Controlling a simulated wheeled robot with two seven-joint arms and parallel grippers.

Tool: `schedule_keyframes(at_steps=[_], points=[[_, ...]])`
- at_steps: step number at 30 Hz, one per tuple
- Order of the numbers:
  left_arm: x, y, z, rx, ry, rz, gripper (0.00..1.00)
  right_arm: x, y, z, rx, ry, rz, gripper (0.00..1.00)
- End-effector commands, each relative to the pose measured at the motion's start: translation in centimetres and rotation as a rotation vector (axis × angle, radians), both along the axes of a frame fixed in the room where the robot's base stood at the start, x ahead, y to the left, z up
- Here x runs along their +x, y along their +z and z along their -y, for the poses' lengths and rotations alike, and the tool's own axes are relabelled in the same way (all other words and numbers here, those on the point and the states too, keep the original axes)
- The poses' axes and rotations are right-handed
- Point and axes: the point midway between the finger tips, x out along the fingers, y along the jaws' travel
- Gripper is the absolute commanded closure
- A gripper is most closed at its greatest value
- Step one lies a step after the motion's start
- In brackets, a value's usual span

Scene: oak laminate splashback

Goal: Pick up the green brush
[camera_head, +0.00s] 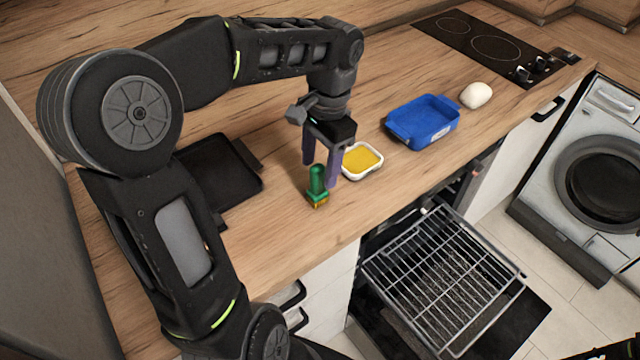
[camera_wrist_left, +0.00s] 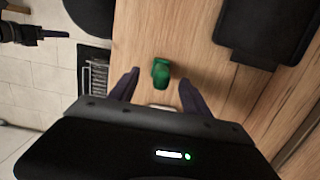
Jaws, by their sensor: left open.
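The green brush (camera_head: 317,184) stands upright on the wooden counter, near its front edge, with a yellowish strip at its base. It also shows in the left wrist view (camera_wrist_left: 161,72), ahead of and between the two fingers. My left gripper (camera_head: 319,172) is open and points down, its purple-grey fingers close behind and beside the brush's upper part. In the left wrist view the gripper (camera_wrist_left: 157,88) has nothing between its fingers that I can see it hold. I cannot tell whether a finger touches the brush.
A small white dish with yellow contents (camera_head: 362,161) sits just right of the gripper. A blue tray (camera_head: 424,121), a white rounded object (camera_head: 476,95) and a hob (camera_head: 490,46) lie further right. A black tray (camera_head: 218,178) is at left. The oven stands open with its rack (camera_head: 443,275) out.

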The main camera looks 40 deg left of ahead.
Motion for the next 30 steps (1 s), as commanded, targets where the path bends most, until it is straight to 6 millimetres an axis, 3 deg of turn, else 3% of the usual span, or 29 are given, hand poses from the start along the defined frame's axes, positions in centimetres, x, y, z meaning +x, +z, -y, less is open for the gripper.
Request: schedule_keyframes(at_steps=[8, 20, 30], points=[[-0.3, -2.4, -0.1, -0.001, 0.002, -0.003, 0.44, 0.0, 0.2, 0.0, 0.000, 0.000, 0.000, 0.64], [-0.4, -3.1, -0.1, -0.001, 0.001, -0.003, 0.44, 0.0, 0.4, 0.0, 0.000, 0.000, -0.001, 0.64], [-0.9, -7.5, -0.3, -0.002, 0.000, -0.004, 0.44, -0.1, 1.2, 0.1, -0.003, -0.001, -0.005, 0.64]])
